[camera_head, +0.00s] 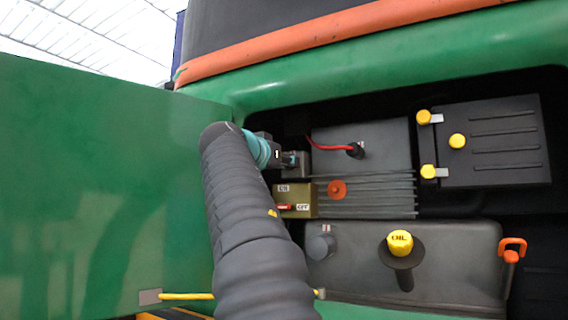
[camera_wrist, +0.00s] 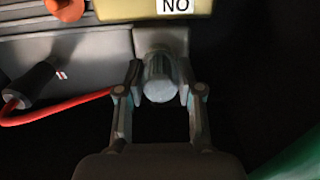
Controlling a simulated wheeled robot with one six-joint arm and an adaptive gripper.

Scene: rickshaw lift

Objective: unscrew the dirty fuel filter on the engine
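The fuel filter (camera_wrist: 160,82) is a small grey-blue cylinder with a rounded end, seen in the wrist view below a pale mounting block. The two fingers of my gripper (camera_wrist: 160,92) stand on either side of it, with their pads against its sides and no clear gap. In the head view my gripper (camera_head: 282,160) reaches the mounting block (camera_head: 297,163) at the left edge of the engine. My arm and gripper hide most of the filter there, and its dirt is too small to tell.
An olive box (camera_head: 296,201) with a red switch sits just below the filter. A red cable (camera_head: 328,147) runs to the grey engine block (camera_head: 385,140). A green panel (camera_head: 100,190) stands close on the left. A battery (camera_head: 495,140) and oil tank (camera_head: 450,250) lie right.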

